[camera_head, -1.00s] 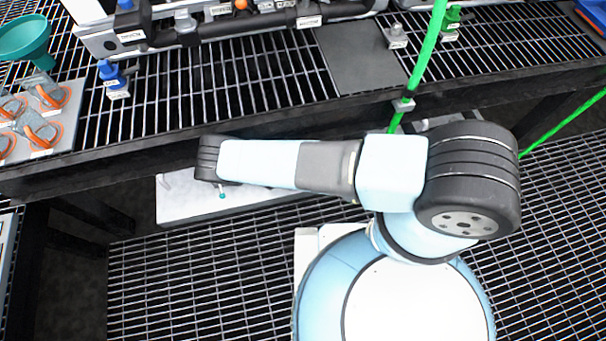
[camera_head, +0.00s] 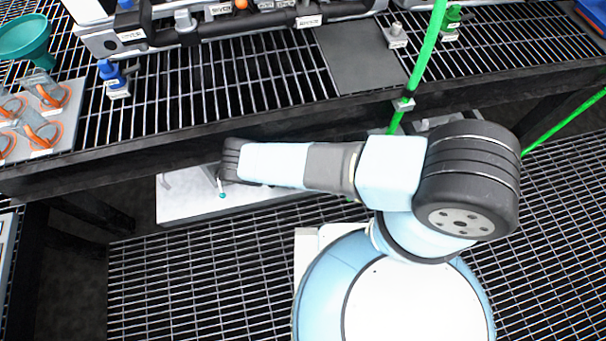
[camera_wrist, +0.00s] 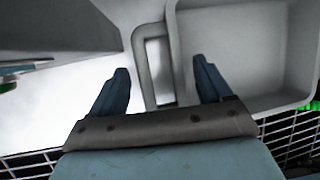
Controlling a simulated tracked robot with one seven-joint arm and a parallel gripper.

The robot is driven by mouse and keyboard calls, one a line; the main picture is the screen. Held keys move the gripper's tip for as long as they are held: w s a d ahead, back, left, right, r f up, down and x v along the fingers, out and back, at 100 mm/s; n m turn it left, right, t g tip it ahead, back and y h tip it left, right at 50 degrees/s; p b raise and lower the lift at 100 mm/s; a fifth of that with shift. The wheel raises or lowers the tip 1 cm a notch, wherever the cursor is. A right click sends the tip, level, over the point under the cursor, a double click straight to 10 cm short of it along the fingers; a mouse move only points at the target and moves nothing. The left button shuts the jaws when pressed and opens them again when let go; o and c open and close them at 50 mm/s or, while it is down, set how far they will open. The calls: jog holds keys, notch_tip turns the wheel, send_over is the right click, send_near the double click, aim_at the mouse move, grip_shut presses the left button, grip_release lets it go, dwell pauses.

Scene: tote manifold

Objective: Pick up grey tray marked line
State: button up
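A grey tray (camera_wrist: 247,55) with raised walls fills the right of the wrist view; no marking shows on it. A grey loop handle (camera_wrist: 146,62) stands out from its left side. My gripper (camera_wrist: 161,70) is open, with its two dark blue fingers apart. In the picture the handle lies between the fingers, its outer bar nearer the left one and the tray's wall near the right one. I cannot tell whether anything touches. In the head view the gripper and tray are hidden behind my arm and the bench edge.
The bench edge (camera_head: 130,152) overhangs a pale low platform (camera_head: 185,205). A grey body (camera_wrist: 60,28) is close at the upper left of the wrist view. A green hose (camera_head: 428,50) runs down right of the arm. Open grating floor (camera_head: 200,285) lies in front.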

jog(key=c, duration=1.3)
